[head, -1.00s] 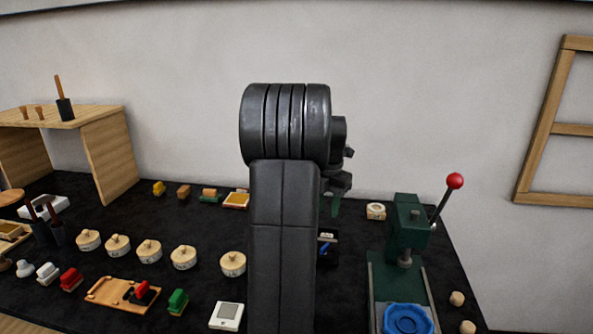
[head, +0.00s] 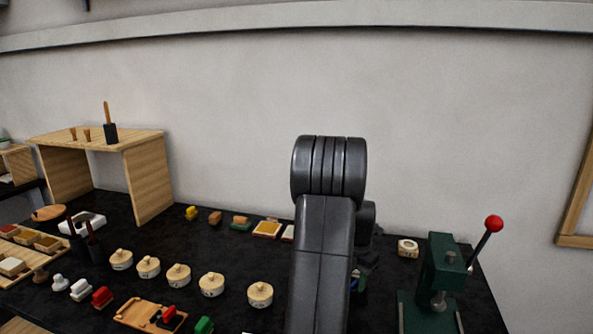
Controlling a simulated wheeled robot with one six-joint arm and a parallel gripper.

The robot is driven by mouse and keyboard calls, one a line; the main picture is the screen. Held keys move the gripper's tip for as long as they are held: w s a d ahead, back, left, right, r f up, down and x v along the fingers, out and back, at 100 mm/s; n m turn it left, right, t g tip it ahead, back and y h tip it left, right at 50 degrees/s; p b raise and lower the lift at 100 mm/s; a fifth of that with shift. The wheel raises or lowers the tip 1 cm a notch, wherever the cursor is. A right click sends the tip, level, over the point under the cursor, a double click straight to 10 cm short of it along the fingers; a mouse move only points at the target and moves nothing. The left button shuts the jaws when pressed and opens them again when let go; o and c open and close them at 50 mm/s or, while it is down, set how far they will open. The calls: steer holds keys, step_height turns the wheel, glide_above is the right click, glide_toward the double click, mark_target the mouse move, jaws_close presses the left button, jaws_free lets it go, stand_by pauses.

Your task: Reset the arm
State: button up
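My arm (head: 322,245) rises from the bottom of the head view, its thick black links standing in front of the dark work table (head: 225,240). Its upper joint hides whatever lies behind it. Dark wrist parts show just right of the arm, low over the table. My gripper's fingers are hidden behind the arm, so I cannot see whether they are open or hold anything.
A green press (head: 440,275) with a red-knobbed lever (head: 494,223) stands right of the arm. Several round lidded wooden boxes (head: 212,284) line the table to the left. A wooden stand (head: 150,180) is at the back left. A wooden ring-like piece (head: 408,247) lies behind the press.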

step_height(320, 180, up, 14)
step_height(320, 180, down, 14)
steer(key=m, duration=1)
steer(key=shift+m, duration=0.3)
steer(key=m, duration=1.1)
steer(key=shift+p, duration=0.3)
stand_by(0.3)
stand_by(0.5)
